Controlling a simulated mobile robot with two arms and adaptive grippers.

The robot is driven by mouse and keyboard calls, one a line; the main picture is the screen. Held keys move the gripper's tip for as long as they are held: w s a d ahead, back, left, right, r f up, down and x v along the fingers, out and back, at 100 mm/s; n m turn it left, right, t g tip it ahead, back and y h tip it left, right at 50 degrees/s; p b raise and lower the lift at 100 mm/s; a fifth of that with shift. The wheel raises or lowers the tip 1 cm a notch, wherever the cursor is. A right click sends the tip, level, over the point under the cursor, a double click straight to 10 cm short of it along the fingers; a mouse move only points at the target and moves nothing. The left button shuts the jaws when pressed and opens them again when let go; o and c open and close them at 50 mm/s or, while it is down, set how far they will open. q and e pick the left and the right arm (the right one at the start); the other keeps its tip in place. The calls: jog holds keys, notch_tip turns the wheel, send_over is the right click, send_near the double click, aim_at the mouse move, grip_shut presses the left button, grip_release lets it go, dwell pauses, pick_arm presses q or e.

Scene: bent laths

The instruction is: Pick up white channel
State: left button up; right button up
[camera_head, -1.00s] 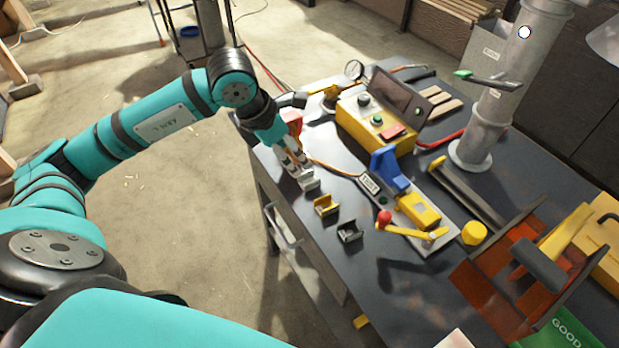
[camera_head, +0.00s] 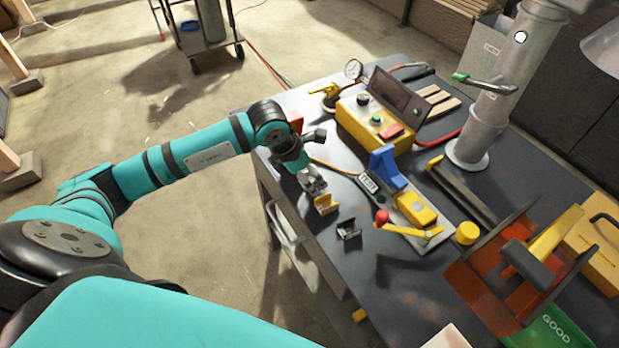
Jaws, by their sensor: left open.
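The white channel (camera_head: 318,189) is a small pale piece on the dark workbench, near its left edge. It is mostly hidden by my left gripper (camera_head: 312,180), which points down right over it. The left gripper is open; its fingertips are at the channel, and I cannot tell whether they touch it. The yellow channel (camera_head: 326,205) lies just in front of the white one, and a dark grey channel (camera_head: 348,230) lies further toward the front right. My right gripper is not in view.
On the bench (camera_head: 380,275), a toggle-clamp fixture (camera_head: 408,208) with a blue block stands to the right. A yellow control box (camera_head: 372,125) is behind. A red object (camera_head: 295,121) is close behind the left wrist.

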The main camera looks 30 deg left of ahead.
pick_arm(q)
jog(key=shift+c, duration=0.3)
jog(key=c, duration=1.1)
jog(key=shift+c, duration=0.3)
jog(key=shift+r, duration=0.15)
